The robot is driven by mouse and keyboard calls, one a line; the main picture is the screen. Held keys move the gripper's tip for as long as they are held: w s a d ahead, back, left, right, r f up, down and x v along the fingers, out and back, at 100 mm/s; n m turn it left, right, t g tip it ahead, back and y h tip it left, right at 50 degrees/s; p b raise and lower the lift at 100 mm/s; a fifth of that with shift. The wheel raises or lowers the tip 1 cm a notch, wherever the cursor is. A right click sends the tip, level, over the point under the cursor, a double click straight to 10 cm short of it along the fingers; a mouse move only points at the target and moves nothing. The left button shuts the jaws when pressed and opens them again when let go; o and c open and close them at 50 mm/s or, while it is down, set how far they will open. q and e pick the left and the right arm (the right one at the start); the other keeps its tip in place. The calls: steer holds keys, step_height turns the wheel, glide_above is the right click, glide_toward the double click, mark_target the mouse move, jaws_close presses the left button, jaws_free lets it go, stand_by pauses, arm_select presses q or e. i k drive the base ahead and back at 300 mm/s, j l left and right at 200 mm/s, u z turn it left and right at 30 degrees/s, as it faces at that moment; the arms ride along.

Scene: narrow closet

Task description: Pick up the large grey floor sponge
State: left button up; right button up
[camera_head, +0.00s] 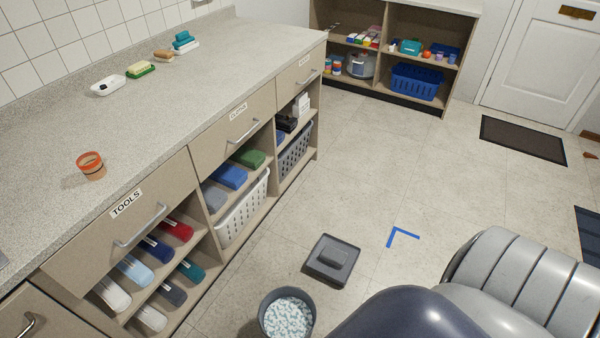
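A grey block that looks like the large floor sponge (333,253) sits on a flat, square, dark grey tray (319,274) on the tiled floor, just right of the counter. I cannot tell whether block and tray are separate pieces. Neither of my grippers is in view. Parts that look like my own body, dark blue and ribbed grey, fill the lower right and touch nothing visible on the tray.
A grey bucket (263,317) with white and blue contents stands near the tray. The counter (200,85) with open shelves runs along the left. A blue corner mark (401,236) lies on the floor. Floor toward the door (541,70) is mostly clear, with dark mats (523,138).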

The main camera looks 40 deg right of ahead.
mark_target(336, 257)
steer(key=l+u, duration=0.2)
steer(key=l, duration=0.5)
steer(key=l+u, duration=0.2)
steer(key=l, duration=0.55)
steer(key=l+u, duration=0.2)
steer(key=l, duration=0.5)
steer(key=k+l+u, duration=0.2)
steer(key=l, duration=0.5)
